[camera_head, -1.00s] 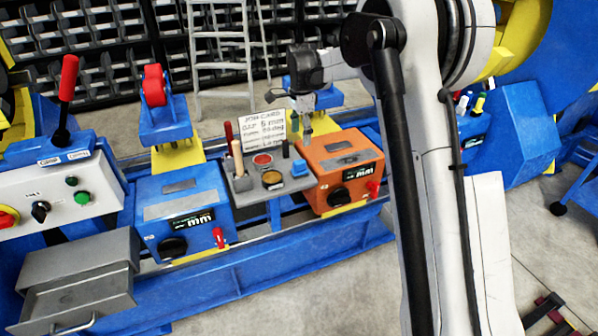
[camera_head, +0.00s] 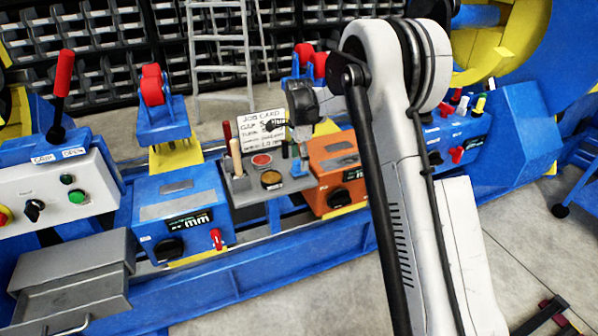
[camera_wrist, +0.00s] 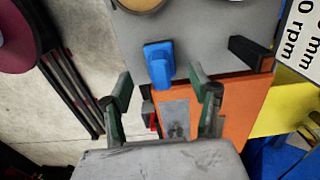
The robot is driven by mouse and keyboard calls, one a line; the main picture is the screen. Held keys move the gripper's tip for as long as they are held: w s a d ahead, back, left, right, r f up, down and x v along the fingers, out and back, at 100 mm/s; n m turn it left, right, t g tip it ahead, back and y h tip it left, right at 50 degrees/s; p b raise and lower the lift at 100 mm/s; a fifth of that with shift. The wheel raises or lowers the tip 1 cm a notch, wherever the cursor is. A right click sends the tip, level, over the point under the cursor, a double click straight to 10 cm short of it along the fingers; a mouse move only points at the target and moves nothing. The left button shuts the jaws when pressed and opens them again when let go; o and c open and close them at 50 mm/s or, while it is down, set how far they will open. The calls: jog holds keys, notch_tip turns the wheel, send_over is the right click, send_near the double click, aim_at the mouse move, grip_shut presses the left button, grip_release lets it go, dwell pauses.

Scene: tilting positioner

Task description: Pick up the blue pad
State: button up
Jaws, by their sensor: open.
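The blue pad (camera_wrist: 158,62) lies on the grey tray (camera_wrist: 200,40), close to the tray's edge beside the orange box (camera_wrist: 245,108). In the head view the pad (camera_head: 299,168) is small and partly covered by my gripper. My gripper (camera_wrist: 163,90) is open and empty. In the wrist view its two green-tipped fingers stand apart, with the pad ahead of the gap between them. In the head view my gripper (camera_head: 303,152) hangs over the tray's right end; its fingertips are small and hard to make out.
A dark block (camera_wrist: 250,53) stands on the tray right of the pad. The tray also holds red (camera_head: 261,160) and yellow-brown (camera_head: 271,179) round pots, upright handles (camera_head: 236,157) and a job card (camera_head: 262,131). A blue box (camera_head: 182,212) stands left of the tray.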

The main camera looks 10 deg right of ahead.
aim_at(299, 161)
notch_tip(299, 161, down, 5)
jog(key=shift+r+b, duration=0.15)
jog(key=shift+b, duration=0.7)
jog(key=c, duration=1.4)
jog(key=shift+r, duration=0.15)
jog(key=shift+r+p, duration=0.3)
jog(key=shift+r, duration=0.2)
jog(key=r, duration=0.1)
jog(key=r+p, duration=0.1)
jog(key=r, duration=0.1)
jog(key=shift+s+a+r, duration=0.1)
jog(key=shift+a+r, duration=0.2)
jog(key=shift+a, duration=0.05)
jog(key=s+a+r+p, duration=0.1)
jog(key=s+a+r, duration=0.1)
jog(key=a, duration=0.1)
jog(key=s+a+r+p, duration=0.1)
jog(key=a+r, duration=0.1)
jog(key=a, duration=0.1)
jog(key=s+a+r+p, duration=0.1)
jog(key=s+a+r, duration=0.1)
jog(key=a, duration=0.1)
jog(key=shift+s+a+r, duration=0.1)
jog(key=shift+s+a, duration=0.1)
jog(key=shift+s, duration=0.15)
